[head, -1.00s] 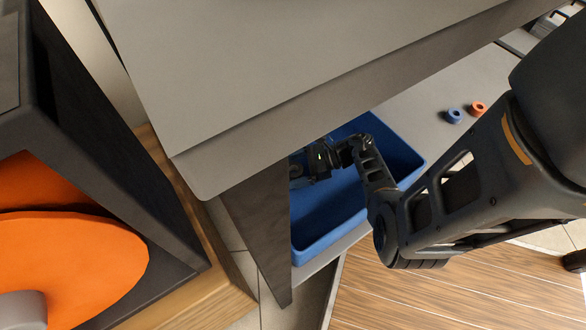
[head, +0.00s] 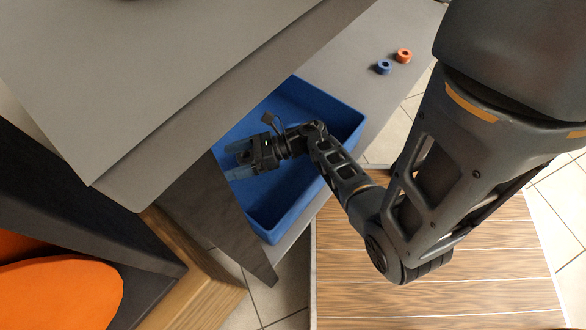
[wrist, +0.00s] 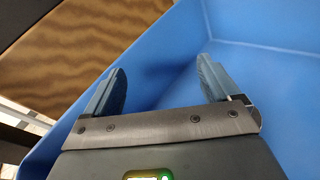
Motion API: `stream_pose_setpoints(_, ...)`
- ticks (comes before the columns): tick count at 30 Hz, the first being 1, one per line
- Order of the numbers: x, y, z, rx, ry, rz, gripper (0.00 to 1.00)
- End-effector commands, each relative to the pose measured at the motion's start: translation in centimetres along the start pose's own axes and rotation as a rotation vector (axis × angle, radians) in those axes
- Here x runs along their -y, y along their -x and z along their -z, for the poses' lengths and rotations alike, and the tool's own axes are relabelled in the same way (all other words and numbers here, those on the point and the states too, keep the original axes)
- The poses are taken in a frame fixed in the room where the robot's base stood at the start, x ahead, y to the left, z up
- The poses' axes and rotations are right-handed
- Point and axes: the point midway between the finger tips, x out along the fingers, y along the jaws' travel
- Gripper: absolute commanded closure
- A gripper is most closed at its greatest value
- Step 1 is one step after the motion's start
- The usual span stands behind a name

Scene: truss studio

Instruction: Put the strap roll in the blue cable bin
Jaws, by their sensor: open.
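The blue cable bin (head: 330,109) sits on the grey lower shelf under an overhanging grey upper surface. My gripper (head: 230,160) is over or inside the bin, toward its left side; its height above the floor of the bin is hard to tell. In the wrist view its two fingers (wrist: 162,75) stand apart with nothing between them, and blue bin walls lie around them. Two small rings, one blue (head: 383,67) and one orange (head: 403,55), lie on the shelf beyond the bin; I cannot tell whether either is the strap roll. Part of the bin's inside is hidden by my arm.
The grey upper surface (head: 150,90) overhangs the bin's left side, with a grey side panel (head: 215,215) below it. A dark case with an orange disc (head: 60,295) stands at lower left. The shelf near the rings is otherwise clear.

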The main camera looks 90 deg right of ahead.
Motion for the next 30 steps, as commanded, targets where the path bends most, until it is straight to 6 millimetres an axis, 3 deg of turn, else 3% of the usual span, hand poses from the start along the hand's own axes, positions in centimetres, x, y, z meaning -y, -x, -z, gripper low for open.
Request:
stream_pose_setpoints(1,-2.5,-0.6,-0.9,0.042,-0.074,0.000,0.11)
stream_pose_setpoints(7,-10.3,-0.5,-6.0,0.241,-0.474,-0.008,0.11)
stream_pose_setpoints(11,-15.3,1.6,-9.7,0.357,-0.839,-0.048,0.11)
stream_pose_setpoints(15,-19.4,5.0,-12.7,0.431,-1.296,-0.097,0.11)
stream_pose_setpoints(24,-24.5,12.4,-16.5,0.417,-2.345,-0.070,0.11)
stream_pose_setpoints(30,-26.4,14.9,-17.4,0.370,-2.783,0.047,0.11)
